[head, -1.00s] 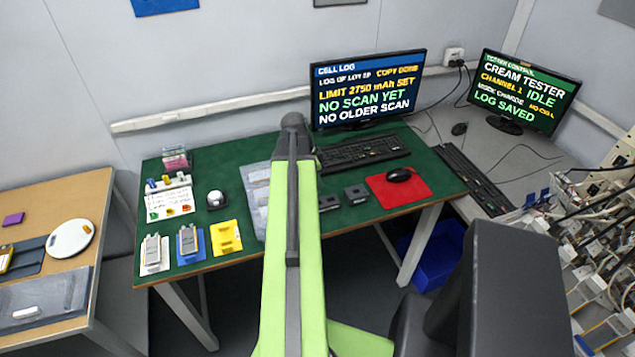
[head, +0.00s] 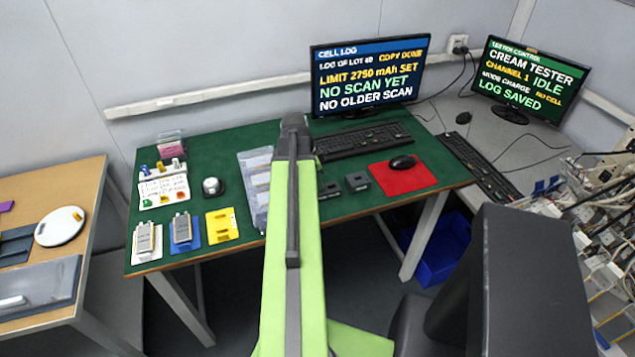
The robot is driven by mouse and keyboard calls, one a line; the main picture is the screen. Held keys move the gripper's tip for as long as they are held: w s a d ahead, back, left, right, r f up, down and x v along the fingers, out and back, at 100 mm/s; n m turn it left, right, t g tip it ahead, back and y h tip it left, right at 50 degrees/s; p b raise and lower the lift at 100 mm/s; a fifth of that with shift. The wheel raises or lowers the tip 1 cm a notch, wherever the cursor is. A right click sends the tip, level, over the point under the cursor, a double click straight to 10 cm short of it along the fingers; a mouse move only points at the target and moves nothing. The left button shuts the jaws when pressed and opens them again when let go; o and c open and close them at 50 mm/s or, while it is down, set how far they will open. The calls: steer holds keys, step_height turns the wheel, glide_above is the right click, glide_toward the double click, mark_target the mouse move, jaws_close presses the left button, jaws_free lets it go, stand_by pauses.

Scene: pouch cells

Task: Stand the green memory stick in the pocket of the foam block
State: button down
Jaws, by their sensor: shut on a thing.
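My arm reaches up the middle of the head view over the green-topped desk (head: 225,150). Its dark end covers part of the desk by the keyboard. The fingers of my gripper and anything in them are hidden. I cannot make out the green memory stick. Two small dark grey blocks stand right of my arm, one beside it (head: 330,190) and one closer to the red mouse pad (head: 357,181). Each seems to have a recess on top; I cannot tell whether either is the foam block. Both recesses are too small to see into.
On the desk's left are a white card (head: 163,190), a round-topped object (head: 212,187), white, blue and yellow trays (head: 222,226), and clear pouches (head: 257,175). A keyboard (head: 363,141) and monitor (head: 370,75) stand at the back. A wooden table (head: 85,185) is at left.

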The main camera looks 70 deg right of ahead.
steer(key=c, duration=1.5)
jaws_free()
steer(key=p+v, duration=1.7)
steer(key=shift+w+a+r, duration=0.1)
steer(key=shift+a+r, duration=0.05)
